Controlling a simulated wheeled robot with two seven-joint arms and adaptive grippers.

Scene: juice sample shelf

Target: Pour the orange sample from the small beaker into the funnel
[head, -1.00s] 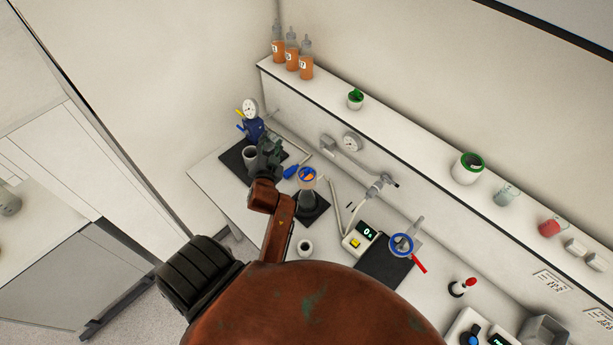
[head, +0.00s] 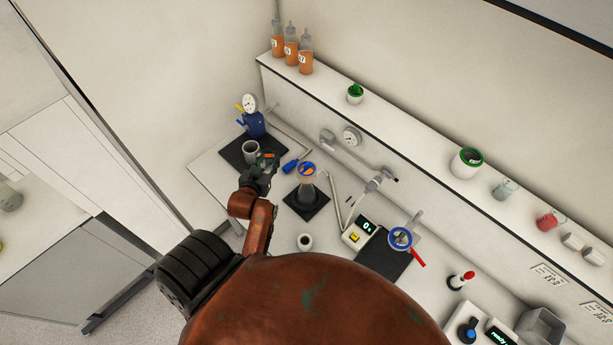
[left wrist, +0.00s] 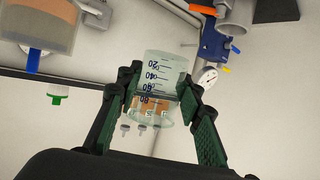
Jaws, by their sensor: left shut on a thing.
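My left gripper (head: 264,168) is shut on a small clear beaker. In the left wrist view the beaker (left wrist: 160,75), with dark volume marks, sits between the green fingers (left wrist: 158,108). Orange shows near its 80 mark, but bottles stand behind it, so I cannot tell whether this is liquid inside. My right gripper is not in view.
A grey cup (head: 251,149) and a blue pump with a gauge (head: 254,124) stand behind the gripper. A small white cup (head: 304,242) and a scale (head: 358,235) are nearer. Orange bottles (head: 305,55) stand on the shelf (head: 410,130).

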